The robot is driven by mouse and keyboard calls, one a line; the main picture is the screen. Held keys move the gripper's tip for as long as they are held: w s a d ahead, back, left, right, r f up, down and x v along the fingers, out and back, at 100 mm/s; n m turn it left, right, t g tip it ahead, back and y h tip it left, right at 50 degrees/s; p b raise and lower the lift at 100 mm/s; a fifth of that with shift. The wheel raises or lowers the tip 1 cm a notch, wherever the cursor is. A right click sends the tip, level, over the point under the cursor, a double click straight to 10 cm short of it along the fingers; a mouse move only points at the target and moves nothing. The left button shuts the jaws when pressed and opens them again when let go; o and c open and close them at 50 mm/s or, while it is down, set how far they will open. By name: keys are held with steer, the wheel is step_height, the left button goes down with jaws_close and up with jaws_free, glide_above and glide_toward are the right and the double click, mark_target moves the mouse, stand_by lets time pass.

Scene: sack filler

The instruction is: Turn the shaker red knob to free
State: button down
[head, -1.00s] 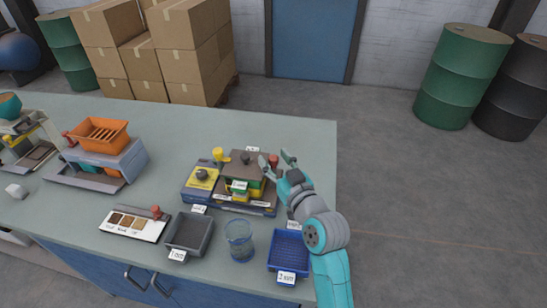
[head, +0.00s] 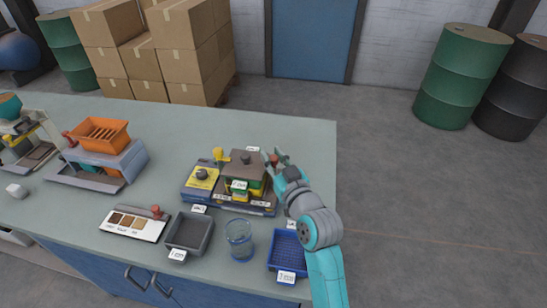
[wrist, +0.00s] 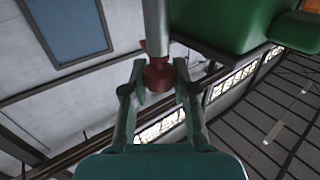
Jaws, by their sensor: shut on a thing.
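The shaker (head: 246,166) stands on the grey-green table, with a dark lid and green and yellow parts. The red knob (wrist: 159,75) sits at the end of a grey rod in the wrist view. My gripper (wrist: 160,82) is shut on the red knob, one finger on each side. In the head view my gripper (head: 277,159) is at the shaker's right side and covers part of the knob. A yellow knob (head: 221,154) stands at the shaker's left. The small labels on the shaker are too blurred to read surely.
A blue tray (head: 288,246), a glass beaker (head: 239,236) and a grey tray (head: 188,233) stand in front of the shaker. An orange hopper machine (head: 100,140) is to the left. The table's right edge is close to my arm.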

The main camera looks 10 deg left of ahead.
steer(key=shift+f+m+t+h, duration=0.1)
steer(key=shift+m+t+h, duration=1.05)
steer(key=shift+h, duration=0.65)
steer(key=c, duration=0.9)
jaws_free()
steer(key=shift+s, duration=0.1)
steer(key=v, duration=1.2)
steer(key=shift+r, duration=0.25)
